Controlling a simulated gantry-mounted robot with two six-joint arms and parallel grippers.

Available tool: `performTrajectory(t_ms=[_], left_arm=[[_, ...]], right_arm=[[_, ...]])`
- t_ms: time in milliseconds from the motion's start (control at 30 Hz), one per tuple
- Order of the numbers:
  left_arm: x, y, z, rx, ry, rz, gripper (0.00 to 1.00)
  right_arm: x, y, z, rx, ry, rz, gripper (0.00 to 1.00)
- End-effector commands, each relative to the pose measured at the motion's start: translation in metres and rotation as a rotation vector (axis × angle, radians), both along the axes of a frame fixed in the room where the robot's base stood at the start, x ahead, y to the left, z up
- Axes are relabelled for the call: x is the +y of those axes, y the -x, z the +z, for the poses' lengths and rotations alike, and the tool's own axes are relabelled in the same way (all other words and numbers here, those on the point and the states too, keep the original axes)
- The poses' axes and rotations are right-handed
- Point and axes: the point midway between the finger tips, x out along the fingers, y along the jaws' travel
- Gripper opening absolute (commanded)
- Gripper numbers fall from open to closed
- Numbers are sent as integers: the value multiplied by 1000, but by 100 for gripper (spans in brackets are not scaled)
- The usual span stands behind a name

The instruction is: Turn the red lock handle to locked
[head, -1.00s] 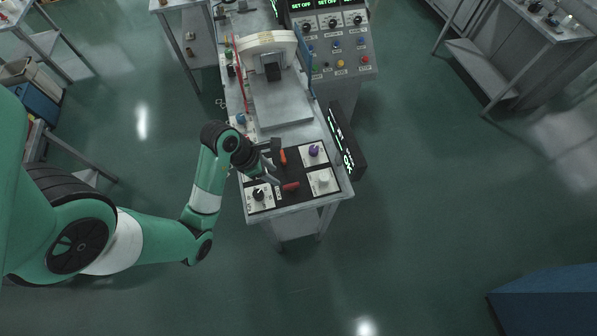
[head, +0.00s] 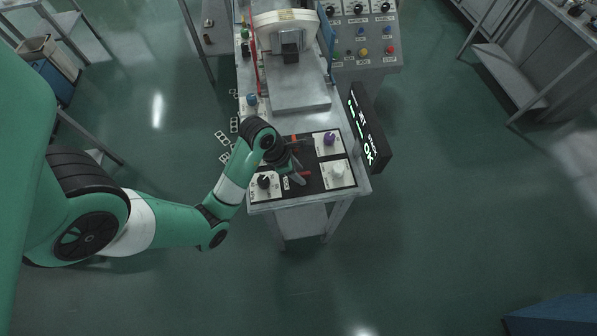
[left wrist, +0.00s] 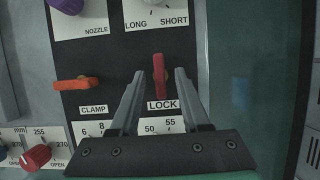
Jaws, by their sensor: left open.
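The red lock handle (left wrist: 159,80) stands on the black panel just above the LOCK label in the left wrist view, its long side running up and down there. In the head view the red handle (head: 306,174) shows only in part beside my gripper. My left gripper (left wrist: 160,74) is open, with one finger on each side of the handle. I see gaps between the handle and both fingers; their height over the panel is hard to tell. The left gripper also shows over the panel in the head view (head: 298,174). My right gripper is not in view.
An orange clamp handle (left wrist: 76,84) lies left of the lock handle in the left wrist view. A purple knob (head: 330,139), a white knob (head: 338,170) and a black knob (head: 264,181) stand around the panel. A lit display box (head: 368,135) stands right of the table.

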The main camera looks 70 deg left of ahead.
Motion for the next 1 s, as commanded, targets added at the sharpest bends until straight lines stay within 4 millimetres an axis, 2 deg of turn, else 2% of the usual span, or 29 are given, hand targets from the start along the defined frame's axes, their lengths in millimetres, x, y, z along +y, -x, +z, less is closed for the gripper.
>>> performTrajectory(t_ms=[67, 300, 333, 767, 1000], left_arm=[[0, 0, 0, 0, 0, 0, 46], [0, 0, 0, 0, 0, 0, 3], [0, 0, 0, 0, 0, 0, 0], [0, 0, 1, 0, 0, -12, 0], [1, 1, 4, 2, 2, -98, 0]], right_arm=[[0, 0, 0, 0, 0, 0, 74], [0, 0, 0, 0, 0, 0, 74], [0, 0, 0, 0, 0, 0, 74], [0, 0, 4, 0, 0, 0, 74], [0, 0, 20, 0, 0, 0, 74]])
